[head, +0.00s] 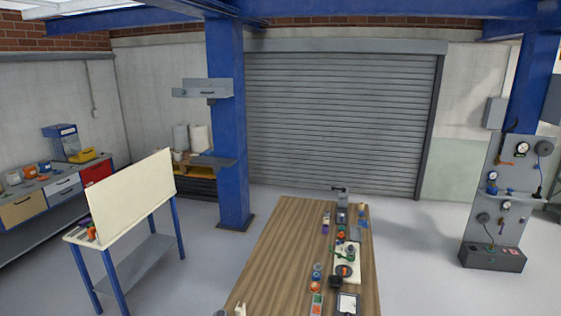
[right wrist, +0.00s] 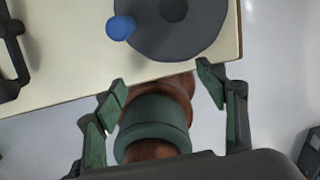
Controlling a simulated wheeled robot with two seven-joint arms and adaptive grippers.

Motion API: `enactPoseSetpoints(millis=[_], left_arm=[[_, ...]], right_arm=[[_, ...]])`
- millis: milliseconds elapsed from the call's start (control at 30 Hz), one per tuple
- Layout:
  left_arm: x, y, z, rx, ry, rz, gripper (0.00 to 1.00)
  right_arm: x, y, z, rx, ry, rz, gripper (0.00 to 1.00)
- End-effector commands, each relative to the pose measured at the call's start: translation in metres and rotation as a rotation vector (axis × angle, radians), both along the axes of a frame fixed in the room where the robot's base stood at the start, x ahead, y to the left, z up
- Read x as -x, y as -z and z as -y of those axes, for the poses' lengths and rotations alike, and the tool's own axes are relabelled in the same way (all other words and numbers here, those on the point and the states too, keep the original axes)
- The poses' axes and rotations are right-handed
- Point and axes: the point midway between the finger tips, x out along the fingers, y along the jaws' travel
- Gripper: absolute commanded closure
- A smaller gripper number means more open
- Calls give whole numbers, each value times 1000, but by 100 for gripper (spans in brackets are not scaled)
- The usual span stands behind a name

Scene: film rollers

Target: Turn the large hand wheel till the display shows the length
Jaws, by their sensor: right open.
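In the right wrist view a large dark grey disc (right wrist: 172,22) with a darker hub and a blue knob (right wrist: 121,27) near its rim lies on a cream panel (right wrist: 60,95); it looks like the hand wheel. My right gripper (right wrist: 162,85) is open, its green-padded fingers apart just below the panel's edge. A brown rounded thing with a green band (right wrist: 155,112) shows between and below the fingers; I cannot tell what it is or whether they touch it. In the head view I cannot make out the wheel or a length readout for certain. My left gripper is not in view.
In the head view a wooden bench (head: 285,245) carries several small parts along its right side. A table with an upright cream board (head: 130,195) stands left. A blue column (head: 228,130) and a gauge stand (head: 510,180) rise beyond. A black handle-like part (right wrist: 10,45) is at the wrist view's left.

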Motion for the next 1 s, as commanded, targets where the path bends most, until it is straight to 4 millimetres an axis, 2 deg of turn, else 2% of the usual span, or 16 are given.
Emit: enactPoseSetpoints(millis=[1000], left_arm=[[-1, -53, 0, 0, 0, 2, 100]], right_arm=[[0, -71, 0, 0, 0, 1, 35]])
